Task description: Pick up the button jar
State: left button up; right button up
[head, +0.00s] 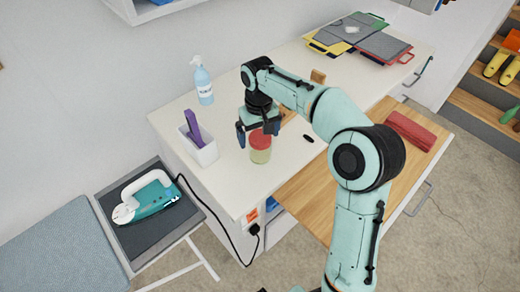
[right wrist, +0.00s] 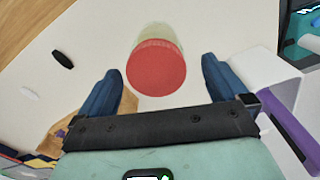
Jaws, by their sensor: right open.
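The jar (head: 260,146) has a red lid and a pale greenish, see-through body; I cannot make out its contents. It stands upright on the white counter, near the counter's front left part. My right gripper (head: 257,130) is just above and behind it in the head view, fingers pointing down. In the right wrist view the jar's red lid (right wrist: 157,68) lies beyond and between the two blue fingertips (right wrist: 161,78). The right gripper is open, and the fingers are apart from the lid in that view. My left gripper is not in view.
A white bin (head: 198,147) with a purple object stands left of the jar, and a pump bottle (head: 203,82) behind it. A small black item (head: 308,138) lies to the right. An iron (head: 146,197) rests on a lower board at left.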

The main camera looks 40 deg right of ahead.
jog(key=f, duration=0.4)
jog(key=shift+d+f, duration=0.2)
jog(key=shift+f, duration=0.05)
jog(key=c, duration=1.2)
jog(key=shift+r, duration=0.2)
